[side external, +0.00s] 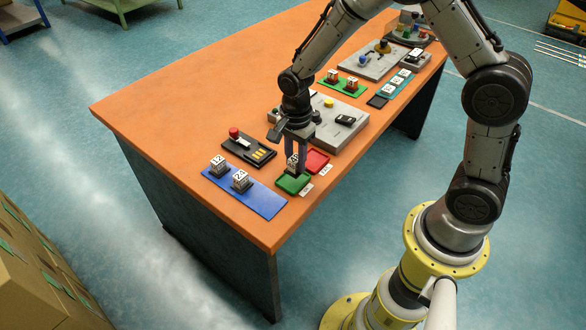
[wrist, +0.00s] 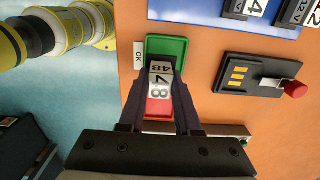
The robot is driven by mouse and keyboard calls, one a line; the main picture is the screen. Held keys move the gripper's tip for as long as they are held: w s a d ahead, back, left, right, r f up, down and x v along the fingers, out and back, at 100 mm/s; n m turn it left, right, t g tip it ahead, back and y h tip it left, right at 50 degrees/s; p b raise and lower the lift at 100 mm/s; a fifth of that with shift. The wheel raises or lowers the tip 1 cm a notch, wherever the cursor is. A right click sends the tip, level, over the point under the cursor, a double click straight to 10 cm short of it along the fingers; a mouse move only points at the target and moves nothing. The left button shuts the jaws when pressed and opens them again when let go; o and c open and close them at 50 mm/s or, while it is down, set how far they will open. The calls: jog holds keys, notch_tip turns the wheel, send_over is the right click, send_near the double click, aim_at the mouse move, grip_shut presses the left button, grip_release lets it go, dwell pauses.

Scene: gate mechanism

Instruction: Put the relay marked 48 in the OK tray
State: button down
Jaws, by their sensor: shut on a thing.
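My gripper (wrist: 161,72) is shut on a relay marked 48 (wrist: 159,88), held between its two fingers. In the side view the relay (side external: 292,161) is at the far edge of the green tray (side external: 293,184), close to the red tray (side external: 317,161). In the wrist view it covers part of the green tray (wrist: 177,47), which has the OK label (wrist: 139,55) beside it, and part of the red tray (wrist: 157,108). I cannot tell whether the relay touches a tray. The green tray's visible floor is empty.
A blue mat (side external: 258,200) holds two relays, one marked 12 (side external: 218,166) and one that seems marked 24 (side external: 240,180). A black panel with a red knob (side external: 248,149) lies behind it. A grey mechanism plate (side external: 335,122) stands just beyond the trays.

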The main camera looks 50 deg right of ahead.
aim_at(293, 170)
jog(key=shift+w+f, duration=0.3)
jog(key=shift+f, duration=0.1)
jog(key=shift+w+f, duration=0.1)
jog(key=shift+f, duration=1.45)
jog(key=shift+f, duration=0.1)
jog(key=c, duration=0.6)
grip_release()
jog(key=shift+f, duration=0.1)
